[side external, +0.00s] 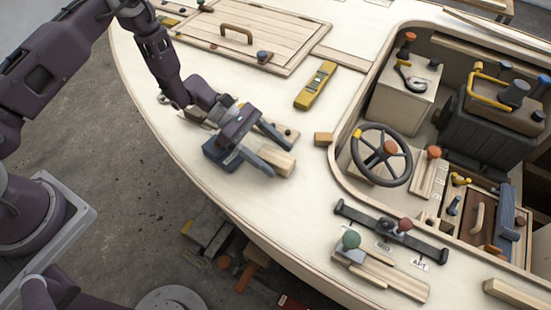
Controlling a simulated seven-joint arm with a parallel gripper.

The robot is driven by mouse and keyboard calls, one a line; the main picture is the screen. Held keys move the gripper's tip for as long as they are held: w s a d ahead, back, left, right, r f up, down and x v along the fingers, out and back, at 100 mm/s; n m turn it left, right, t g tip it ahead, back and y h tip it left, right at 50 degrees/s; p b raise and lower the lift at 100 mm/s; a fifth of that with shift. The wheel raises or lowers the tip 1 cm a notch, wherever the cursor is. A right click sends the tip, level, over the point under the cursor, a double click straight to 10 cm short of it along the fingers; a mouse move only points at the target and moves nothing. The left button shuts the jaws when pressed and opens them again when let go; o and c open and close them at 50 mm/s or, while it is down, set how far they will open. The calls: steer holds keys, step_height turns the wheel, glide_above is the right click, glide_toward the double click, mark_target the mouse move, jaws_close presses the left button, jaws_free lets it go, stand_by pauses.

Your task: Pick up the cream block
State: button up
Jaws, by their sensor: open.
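The cream block (281,163) lies on the pale deck, near its curved left edge, with its long side running up-left to down-right. My gripper (279,158) is open above it, with one dark finger up and right of the block and the other across its lower left part. The fingers and gripper body hide part of the block. I cannot tell whether either finger touches it.
A dark blue block (221,154) sits just left of the cream block. A small wooden block (323,139) and a yellow level (316,86) lie to the right. The steering wheel (382,155) stands in the cockpit opening. The deck below the gripper is bare.

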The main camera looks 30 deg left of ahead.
steer(key=shift+d+f, duration=0.2)
steer(key=shift+d, duration=0.15)
jaws_close()
steer(key=shift+r, duration=0.1)
